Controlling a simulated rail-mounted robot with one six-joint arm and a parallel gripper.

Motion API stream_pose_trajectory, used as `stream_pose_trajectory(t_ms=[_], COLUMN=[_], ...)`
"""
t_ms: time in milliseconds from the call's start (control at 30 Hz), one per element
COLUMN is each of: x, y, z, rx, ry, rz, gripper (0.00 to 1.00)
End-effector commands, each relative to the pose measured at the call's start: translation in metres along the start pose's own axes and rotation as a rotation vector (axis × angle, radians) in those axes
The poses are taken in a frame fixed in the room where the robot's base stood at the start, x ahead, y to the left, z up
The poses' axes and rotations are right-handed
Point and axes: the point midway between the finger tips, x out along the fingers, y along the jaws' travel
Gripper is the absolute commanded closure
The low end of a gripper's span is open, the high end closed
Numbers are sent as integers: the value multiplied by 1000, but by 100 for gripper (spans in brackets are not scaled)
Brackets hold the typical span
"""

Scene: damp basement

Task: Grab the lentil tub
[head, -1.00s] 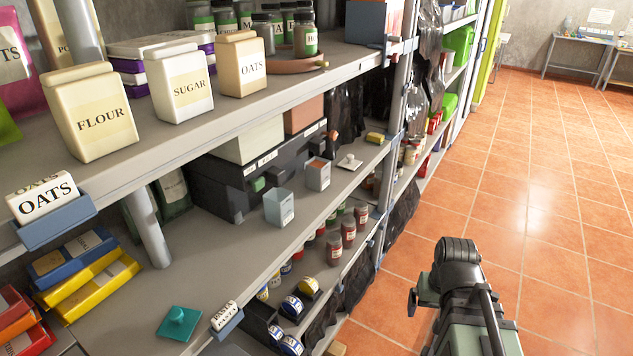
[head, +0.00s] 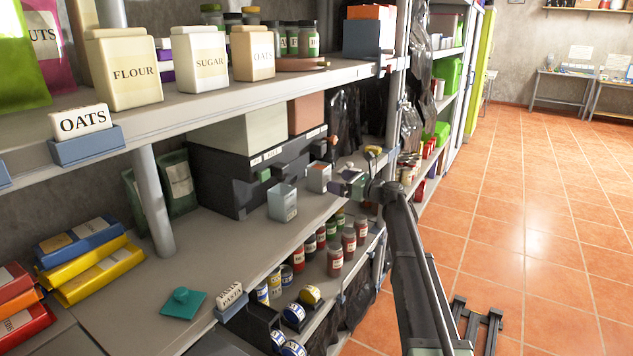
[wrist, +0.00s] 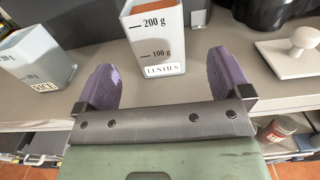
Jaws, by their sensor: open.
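The lentil tub is a white, open-topped square tub with "LENTILS" and gram marks on its front; it stands upright in the wrist view (wrist: 153,52), brown-orange contents showing at its top. In the head view the tub (head: 318,177) is on the middle shelf. My gripper (wrist: 165,72) is open and empty, its two purple fingers spread to either side of the tub in the picture. In the head view my gripper (head: 340,187) is just right of the tub. I cannot tell whether the fingertips reach past its front face.
A similar tub marked "RICE" (wrist: 38,60) stands to the left, and a white knobbed lid (wrist: 298,50) lies to the right. Dark boxes (head: 225,180) stand behind. The upper shelf (head: 250,95) overhangs, and red-brown jars (head: 335,258) stand below.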

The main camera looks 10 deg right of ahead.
Motion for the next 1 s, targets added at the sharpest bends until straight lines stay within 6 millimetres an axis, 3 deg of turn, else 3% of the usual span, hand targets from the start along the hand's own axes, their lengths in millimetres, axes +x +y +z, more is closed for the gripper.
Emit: stream_pose_trajectory(t_ms=[100, 333, 567, 767, 833, 1000], x=[24, 36, 76, 80, 80, 80], y=[-1, 1, 1, 2, 2, 2], z=[0, 0, 1, 1, 1, 1], rx=[-1, -2, -2, -2, -3, -3], ry=[0, 1, 1, 1, 1, 1], rz=[1, 2, 1, 1, 1, 1], gripper=[4, 4, 4, 4, 10, 36])
